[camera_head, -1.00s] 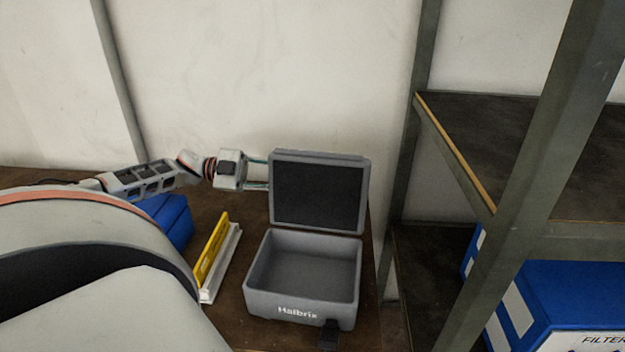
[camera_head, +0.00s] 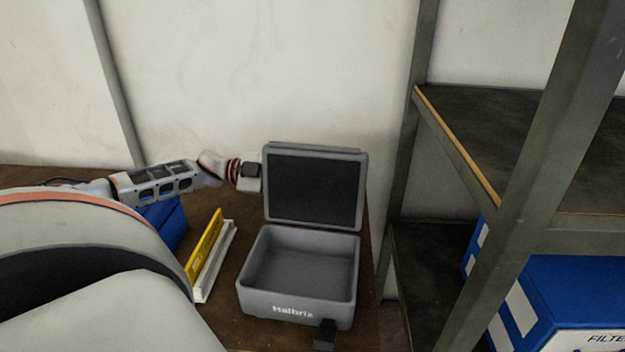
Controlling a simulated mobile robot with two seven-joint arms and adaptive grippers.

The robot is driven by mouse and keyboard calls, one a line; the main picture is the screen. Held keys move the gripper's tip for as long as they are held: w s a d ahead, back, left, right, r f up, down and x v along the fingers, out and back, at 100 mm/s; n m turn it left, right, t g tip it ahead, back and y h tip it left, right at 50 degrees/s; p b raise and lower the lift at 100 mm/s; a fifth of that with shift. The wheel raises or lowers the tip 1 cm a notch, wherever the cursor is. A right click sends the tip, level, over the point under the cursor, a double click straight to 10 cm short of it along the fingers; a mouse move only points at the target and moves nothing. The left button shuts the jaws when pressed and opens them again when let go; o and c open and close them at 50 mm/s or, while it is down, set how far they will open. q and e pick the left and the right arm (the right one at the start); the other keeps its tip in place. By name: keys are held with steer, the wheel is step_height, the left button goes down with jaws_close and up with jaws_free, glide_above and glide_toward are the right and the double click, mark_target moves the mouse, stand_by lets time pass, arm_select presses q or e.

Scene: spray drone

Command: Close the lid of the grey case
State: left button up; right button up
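The grey case (camera_head: 300,310) stands on the brown table, with "Halbrix" on its front. Its lid (camera_head: 314,224) stands up open at the back, its dark lining facing me. The inside of the case looks empty. My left arm reaches in from the left, and its gripper body (camera_head: 249,172) is at the lid's upper left edge. The fingers are hidden behind the lid, so I cannot tell whether they touch it. My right gripper is not in view.
A yellow level (camera_head: 205,243) in a white holder (camera_head: 216,262) lies left of the case, with a blue box (camera_head: 164,222) behind it. A metal shelf rack (camera_head: 468,170) with a blue filter box (camera_head: 575,290) stands at the right. The wall is close behind.

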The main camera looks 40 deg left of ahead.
arm_select(q)
jaws_close()
steer(key=shift+s+r, duration=0.1)
steer(key=shift+r, duration=0.1)
stand_by(0.6)
